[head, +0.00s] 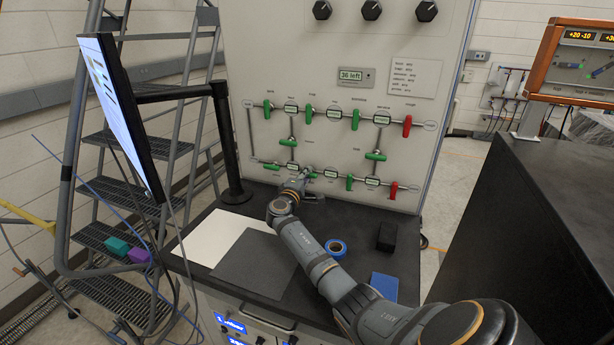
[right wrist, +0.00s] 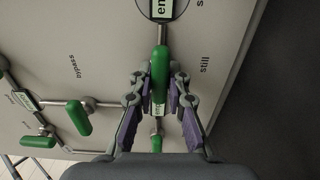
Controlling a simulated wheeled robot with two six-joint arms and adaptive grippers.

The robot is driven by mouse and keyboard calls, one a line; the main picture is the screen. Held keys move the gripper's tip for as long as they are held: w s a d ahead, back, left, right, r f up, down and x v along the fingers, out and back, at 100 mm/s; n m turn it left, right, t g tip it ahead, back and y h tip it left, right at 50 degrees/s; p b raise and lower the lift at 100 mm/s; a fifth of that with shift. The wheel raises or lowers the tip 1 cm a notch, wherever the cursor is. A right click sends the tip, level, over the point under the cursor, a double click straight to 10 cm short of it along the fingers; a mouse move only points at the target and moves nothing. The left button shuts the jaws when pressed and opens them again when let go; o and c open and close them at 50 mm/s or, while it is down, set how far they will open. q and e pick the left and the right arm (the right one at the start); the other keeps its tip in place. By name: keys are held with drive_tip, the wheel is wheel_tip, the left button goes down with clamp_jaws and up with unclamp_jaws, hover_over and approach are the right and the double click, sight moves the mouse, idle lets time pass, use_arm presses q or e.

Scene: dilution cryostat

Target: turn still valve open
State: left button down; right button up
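The still valve has a green bar handle (right wrist: 160,62) on a grey pipe, beside the printed word "still" (right wrist: 203,65) in the right wrist view. The handle lies along the pipe. My right gripper (right wrist: 160,78) is open, with one purple-padded finger on each side of the handle line and gaps visible between. I cannot tell whether either finger touches it. In the head view my right gripper (head: 308,184) is at the lower valve row and mostly hides this handle. My left gripper is not in view.
The valve panel (head: 350,120) carries several other green handles and red ones (head: 407,126). A neighbouring green handle (right wrist: 78,118) stands left of my fingers. The bench holds blue tape (head: 336,248), a black block (head: 387,236) and a dark sheet (head: 255,265). A monitor (head: 122,110) stands left.

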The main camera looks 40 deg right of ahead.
drive_tip(key=o, duration=0.4)
drive_tip(key=v, duration=1.2)
